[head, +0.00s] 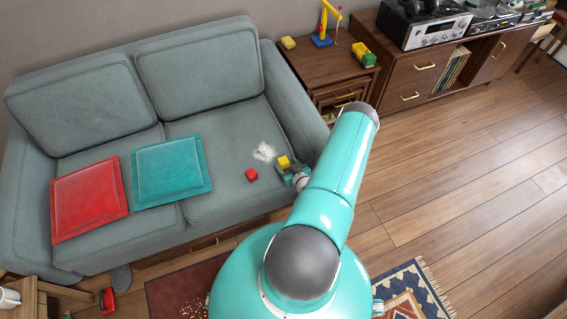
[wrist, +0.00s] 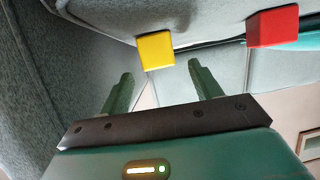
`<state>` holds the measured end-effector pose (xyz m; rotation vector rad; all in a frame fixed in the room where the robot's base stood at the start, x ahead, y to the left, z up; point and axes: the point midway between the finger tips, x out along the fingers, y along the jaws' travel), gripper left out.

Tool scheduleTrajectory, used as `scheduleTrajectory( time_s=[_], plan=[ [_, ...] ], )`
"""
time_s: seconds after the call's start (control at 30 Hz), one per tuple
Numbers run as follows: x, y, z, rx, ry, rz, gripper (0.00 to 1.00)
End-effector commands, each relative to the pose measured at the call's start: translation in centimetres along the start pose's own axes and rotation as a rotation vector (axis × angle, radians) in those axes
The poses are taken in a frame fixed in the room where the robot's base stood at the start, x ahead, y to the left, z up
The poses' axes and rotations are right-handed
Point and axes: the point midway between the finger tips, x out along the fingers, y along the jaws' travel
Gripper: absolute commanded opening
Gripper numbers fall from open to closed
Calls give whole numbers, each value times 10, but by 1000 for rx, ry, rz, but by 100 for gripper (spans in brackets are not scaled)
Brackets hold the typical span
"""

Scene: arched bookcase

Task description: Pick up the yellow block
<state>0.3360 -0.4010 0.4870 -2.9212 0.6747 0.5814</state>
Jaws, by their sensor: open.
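The yellow block (head: 283,161) lies on the right seat cushion of the grey-green sofa (head: 215,120), near the right armrest. In the wrist view the yellow block (wrist: 156,50) shows just beyond and between the two green fingers. My gripper (wrist: 160,78) is open, with nothing between its fingertips. In the head view my gripper (head: 290,172) is small and partly hidden by my arm, close beside the yellow block. I cannot tell whether a finger touches it.
The sofa armrest (head: 297,108) rises on the right. Red (head: 88,200) and teal (head: 171,170) cushions lie left.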

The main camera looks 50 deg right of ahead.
Motion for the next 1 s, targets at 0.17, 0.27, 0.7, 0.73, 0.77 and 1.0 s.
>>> scheduleTrajectory(
  time_s=[0.17, 0.27, 0.7, 0.73, 0.77, 1.0],
  plan=[
    [28, 0, 1, 0, 2, 0, 64],
    [36, 0, 1, 0, 1, 0, 64],
    [37, 0, 1, 0, 1, 0, 22],
    [37, 0, 1, 0, 1, 0, 16],
    [37, 0, 1, 0, 1, 0, 16],
    [37, 0, 0, -1, 1, 0, 16]
  ],
)
